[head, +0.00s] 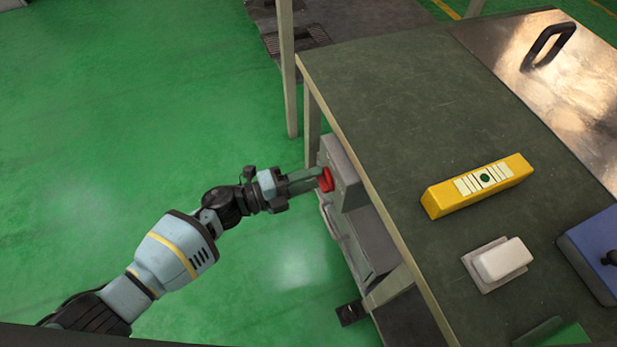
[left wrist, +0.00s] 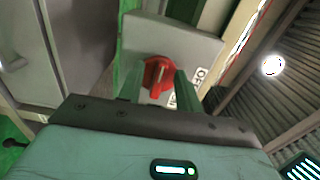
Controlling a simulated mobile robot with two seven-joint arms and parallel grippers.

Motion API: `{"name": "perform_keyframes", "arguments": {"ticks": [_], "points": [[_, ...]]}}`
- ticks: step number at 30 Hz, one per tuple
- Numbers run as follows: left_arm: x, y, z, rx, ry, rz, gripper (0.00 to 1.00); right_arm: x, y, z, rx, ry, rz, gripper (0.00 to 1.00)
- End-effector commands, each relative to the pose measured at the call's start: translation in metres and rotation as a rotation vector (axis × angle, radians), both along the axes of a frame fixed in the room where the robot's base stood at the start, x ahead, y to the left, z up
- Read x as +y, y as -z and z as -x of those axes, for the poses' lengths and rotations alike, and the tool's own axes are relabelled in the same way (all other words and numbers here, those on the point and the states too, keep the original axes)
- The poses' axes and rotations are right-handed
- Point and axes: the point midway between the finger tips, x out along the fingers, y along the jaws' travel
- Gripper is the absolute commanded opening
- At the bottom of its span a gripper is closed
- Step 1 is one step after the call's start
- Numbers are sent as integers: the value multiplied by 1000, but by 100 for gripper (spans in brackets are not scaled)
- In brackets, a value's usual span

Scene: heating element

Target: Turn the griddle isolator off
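The red rotary knob of the isolator (head: 326,180) sits on a grey box (head: 343,165) fixed below the edge of the dark worktop. My left gripper (head: 321,173) is at this knob, coming from the left. In the left wrist view, the red knob (left wrist: 158,76) lies between the two greenish fingers (left wrist: 158,88), one on each side. The fingers are apart; whether they press on the knob or only flank it is not clear. A white line shows on the knob, roughly upright in that view. My right gripper is not in view.
The worktop (head: 400,100) carries a yellow block (head: 478,186), a white switch-like piece (head: 500,264), a blue box (head: 597,250) and a metal plate with a black handle (head: 548,46). A table post (head: 288,70) stands beyond the gripper. The green floor at left is clear.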

Motion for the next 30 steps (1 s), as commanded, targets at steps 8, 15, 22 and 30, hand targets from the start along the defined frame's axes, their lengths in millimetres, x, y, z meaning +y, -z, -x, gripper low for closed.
{"name": "perform_keyframes", "arguments": {"ticks": [8, 15, 22, 30], "points": [[19, 0, 7, 1, -3, -2, 35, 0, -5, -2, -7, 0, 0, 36], [54, -1, 22, -1, -1, -1, 35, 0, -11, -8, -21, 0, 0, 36], [71, 0, 30, 0, 0, 0, 35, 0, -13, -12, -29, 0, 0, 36], [72, 0, 30, 0, 0, 0, 35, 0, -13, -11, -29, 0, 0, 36]]}}
